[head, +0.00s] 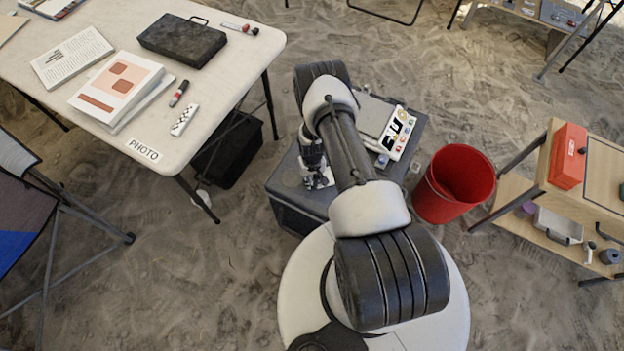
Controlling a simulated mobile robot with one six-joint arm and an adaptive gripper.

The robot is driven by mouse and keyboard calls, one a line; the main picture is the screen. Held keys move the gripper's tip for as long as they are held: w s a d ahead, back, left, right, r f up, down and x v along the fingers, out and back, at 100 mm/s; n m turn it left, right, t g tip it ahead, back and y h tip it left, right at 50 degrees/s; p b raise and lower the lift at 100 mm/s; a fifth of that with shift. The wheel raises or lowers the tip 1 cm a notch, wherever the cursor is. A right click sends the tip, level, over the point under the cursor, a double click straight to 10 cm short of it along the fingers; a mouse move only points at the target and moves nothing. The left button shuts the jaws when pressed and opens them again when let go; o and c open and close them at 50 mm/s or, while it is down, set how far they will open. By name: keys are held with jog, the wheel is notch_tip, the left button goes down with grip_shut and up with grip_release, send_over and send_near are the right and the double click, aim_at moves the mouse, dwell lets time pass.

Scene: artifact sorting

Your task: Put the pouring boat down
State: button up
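My gripper (318,178) shows only in part, low on the left side of my arm, over or beside the dark grey case (283,184). My arm links hide much of it, and its fingers are too small to tell whether they are open or shut. I cannot make out the pouring boat in the head view. Whether the gripper holds anything cannot be seen.
A white table (225,75) with a black case (182,41), papers, markers and a PHOTO label stands at the left. A red bucket (440,205) stands right of the dark case. A wooden shelf (535,165) with a red box (569,156) is at the right. Sandy floor is open between.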

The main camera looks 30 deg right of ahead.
jog(key=o, duration=0.4)
jog(key=shift+c, duration=0.2)
jog(key=shift+r, duration=0.15)
jog(key=w+a+r+t+p, duration=0.1)
jog(key=a+r+p, duration=0.1)
jog(key=r, duration=1.4)
jog(key=w+a+r+n+p, duration=0.1)
jog(key=w+a+r, duration=0.1)
jog(key=r, duration=1.4)
jog(key=w+a+r+t+p, duration=0.1)
jog(key=a+r+p, duration=0.1)
jog(key=r, duration=1.4)
jog(key=s+a+r+n+t, duration=0.1)
jog(key=s+a+r, duration=0.1)
jog(key=s+r, duration=0.4)
jog(key=s+a+r, duration=0.3)
jog(key=s+r, duration=0.2)
jog(key=r, duration=0.4)
jog(key=s+a+r, duration=0.1)
jog(key=s+r, duration=0.1)
jog(key=s, duration=0.4)
jog(key=s+a+r+n+t, duration=0.1)
jog(key=s+a+r, duration=0.1)
jog(key=s, duration=0.5)
jog(key=shift+s+t, duration=0.3)
